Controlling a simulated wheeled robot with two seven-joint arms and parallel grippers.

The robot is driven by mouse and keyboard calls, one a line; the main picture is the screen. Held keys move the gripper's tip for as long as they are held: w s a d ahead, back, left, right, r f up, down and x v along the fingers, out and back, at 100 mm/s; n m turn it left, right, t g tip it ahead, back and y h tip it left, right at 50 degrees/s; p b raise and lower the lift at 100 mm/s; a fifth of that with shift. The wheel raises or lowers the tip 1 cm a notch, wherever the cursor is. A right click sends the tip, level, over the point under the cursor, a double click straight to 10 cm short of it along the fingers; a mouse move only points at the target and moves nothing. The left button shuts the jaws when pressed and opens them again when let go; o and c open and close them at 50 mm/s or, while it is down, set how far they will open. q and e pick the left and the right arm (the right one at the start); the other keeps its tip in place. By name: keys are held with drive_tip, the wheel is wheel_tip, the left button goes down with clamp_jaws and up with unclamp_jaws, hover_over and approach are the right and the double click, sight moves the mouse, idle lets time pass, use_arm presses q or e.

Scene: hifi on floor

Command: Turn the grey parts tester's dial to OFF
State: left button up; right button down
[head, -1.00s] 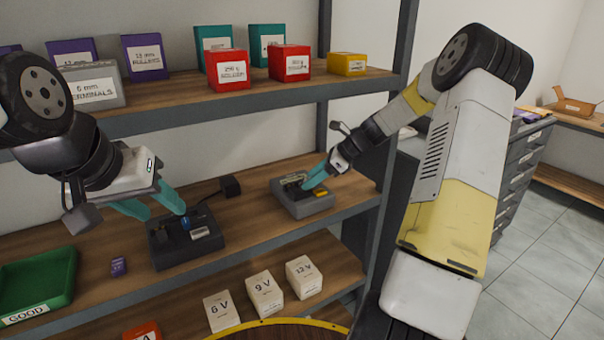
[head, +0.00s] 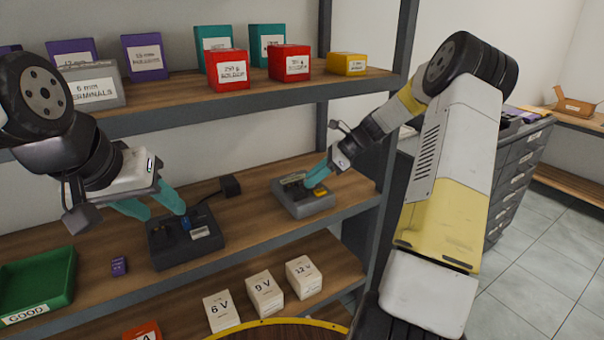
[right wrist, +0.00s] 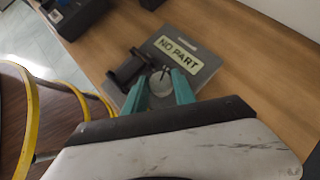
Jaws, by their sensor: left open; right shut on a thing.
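The grey parts tester (head: 306,208) sits on the middle shelf near its right end. In the right wrist view its top shows a "NO PART" display (right wrist: 179,53), a dark cradle (right wrist: 127,68) and a round pale dial (right wrist: 160,83). My right gripper (right wrist: 160,80) is shut on the dial, one teal finger on each side. In the head view the right gripper (head: 315,176) covers part of the tester's top. I cannot read the dial's setting. My left gripper (head: 162,210) is open above a dark tester (head: 190,250) and looks empty.
A green GOOD bin (head: 38,280) and a small purple part (head: 119,266) lie left on the same shelf. A black block (head: 231,186) stands behind the testers. White voltage boxes (head: 264,294) stand on the lower shelf. A shelf post (head: 377,225) is close right of the grey tester.

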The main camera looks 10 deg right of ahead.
drive_tip(key=n+g, duration=0.2)
drive_tip(key=n, duration=0.1)
drive_tip(key=n+g, duration=0.2)
drive_tip(key=shift+w, duration=0.35)
drive_tip(key=shift+w+n+g+h, duration=0.1)
drive_tip(key=shift+n+g+h, duration=0.3)
drive_tip(key=shift+n+g, duration=1.35)
drive_tip(key=shift+n+t, duration=0.25)
drive_tip(key=shift+n, duration=0.3)
